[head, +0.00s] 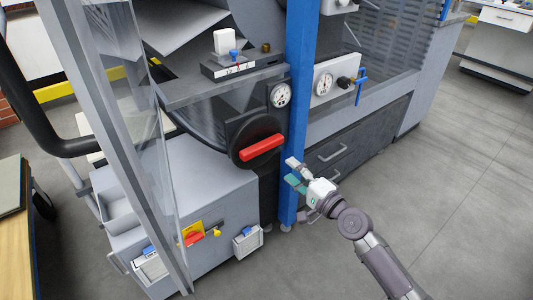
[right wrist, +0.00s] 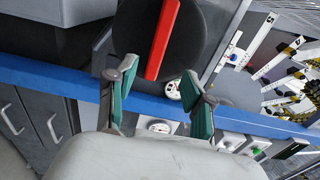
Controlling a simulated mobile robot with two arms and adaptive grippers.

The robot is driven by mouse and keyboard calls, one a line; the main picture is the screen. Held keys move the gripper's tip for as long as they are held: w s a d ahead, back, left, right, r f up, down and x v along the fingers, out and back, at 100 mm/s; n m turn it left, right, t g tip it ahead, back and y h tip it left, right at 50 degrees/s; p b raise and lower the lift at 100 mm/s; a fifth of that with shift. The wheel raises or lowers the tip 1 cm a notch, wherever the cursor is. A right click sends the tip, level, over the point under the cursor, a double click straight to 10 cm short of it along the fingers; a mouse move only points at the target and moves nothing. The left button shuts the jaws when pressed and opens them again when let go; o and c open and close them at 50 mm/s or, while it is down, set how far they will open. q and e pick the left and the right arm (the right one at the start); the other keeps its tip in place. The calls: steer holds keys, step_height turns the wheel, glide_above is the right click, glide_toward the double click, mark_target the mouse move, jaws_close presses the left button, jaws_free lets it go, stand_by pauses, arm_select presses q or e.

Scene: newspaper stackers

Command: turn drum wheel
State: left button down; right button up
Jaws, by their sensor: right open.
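The drum wheel (head: 243,156) is a round black disc with a thick red bar handle (head: 262,148) across it, on the front of the grey machine. In the head view the bar lies nearly level, its right end slightly higher. My right gripper (head: 291,171) is open and empty, just right of and below the wheel, in front of the blue post. In the right wrist view the gripper's green-padded fingers (right wrist: 160,95) stand apart. The wheel (right wrist: 195,32) and red bar (right wrist: 163,38) show beyond them, with no contact visible. My left gripper is not in view.
A blue post (head: 298,110) stands right beside the wheel. A dial gauge (head: 280,95) sits above right of the wheel, and a panel with a second gauge (head: 324,83) is farther right. A grey cabinet (head: 190,175) is below left. The floor at right is clear.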

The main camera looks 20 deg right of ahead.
mark_target(265, 150)
steer(key=x, duration=1)
steer(key=shift+w+f+b, duration=0.1)
steer(key=shift+f+b, duration=0.05)
steer(key=shift+b, duration=0.2)
steer(key=shift+x, duration=0.85)
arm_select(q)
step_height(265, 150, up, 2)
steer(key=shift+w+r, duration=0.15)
arm_select(e)
jaws_close()
